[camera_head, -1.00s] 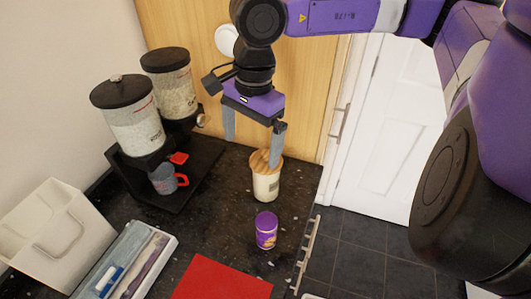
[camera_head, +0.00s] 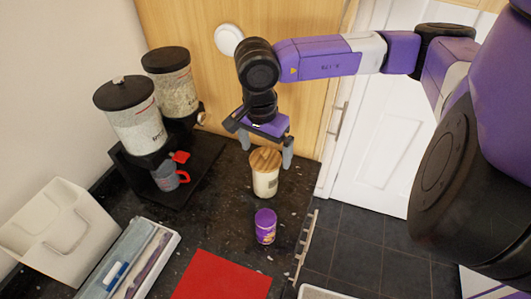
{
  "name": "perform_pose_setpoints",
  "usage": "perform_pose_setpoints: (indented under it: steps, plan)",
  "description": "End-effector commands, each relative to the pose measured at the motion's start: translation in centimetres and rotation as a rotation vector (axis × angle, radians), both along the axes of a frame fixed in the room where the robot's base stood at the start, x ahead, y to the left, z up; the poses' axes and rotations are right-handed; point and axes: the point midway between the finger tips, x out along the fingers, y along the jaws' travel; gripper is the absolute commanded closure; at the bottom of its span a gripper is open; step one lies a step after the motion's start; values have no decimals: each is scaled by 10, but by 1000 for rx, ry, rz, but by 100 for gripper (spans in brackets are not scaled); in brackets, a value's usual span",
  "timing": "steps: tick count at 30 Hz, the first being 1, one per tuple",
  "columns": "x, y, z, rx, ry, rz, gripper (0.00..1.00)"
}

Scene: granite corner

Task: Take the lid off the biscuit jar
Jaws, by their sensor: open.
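The biscuit jar (camera_head: 265,184) stands upright on the dark counter near its right edge. It has a cream body with a label. Its round wooden lid (camera_head: 265,159) sits on top of it. My gripper (camera_head: 266,160) is open and empty, pointing down, with its fingers just behind the lid in the picture. One finger shows to the right of the lid.
A purple tub (camera_head: 265,227) stands in front of the jar, and a red mat (camera_head: 222,277) lies nearer. Two cereal dispensers (camera_head: 133,118) and a grey-red mug (camera_head: 167,177) are at left. A white bin (camera_head: 50,225) and a cutlery tray (camera_head: 168,246) stand front left.

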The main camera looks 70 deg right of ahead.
Motion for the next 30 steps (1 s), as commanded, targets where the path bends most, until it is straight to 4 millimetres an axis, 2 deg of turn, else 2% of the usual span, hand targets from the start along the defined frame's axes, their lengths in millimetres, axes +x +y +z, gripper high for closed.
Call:
perform_pose_setpoints:
  steps: [8, 15, 18, 26, 30]
  plan:
    - [0, 0, -3, 0, -1, 0, 0]
    - [0, 0, -3, 0, -1, 0, 47]
    - [0, 0, -3, 0, -1, -1, 63]
    - [0, 0, -2, 0, -1, -1, 64]
    - [0, -1, 5, -2, -2, -1, 64]
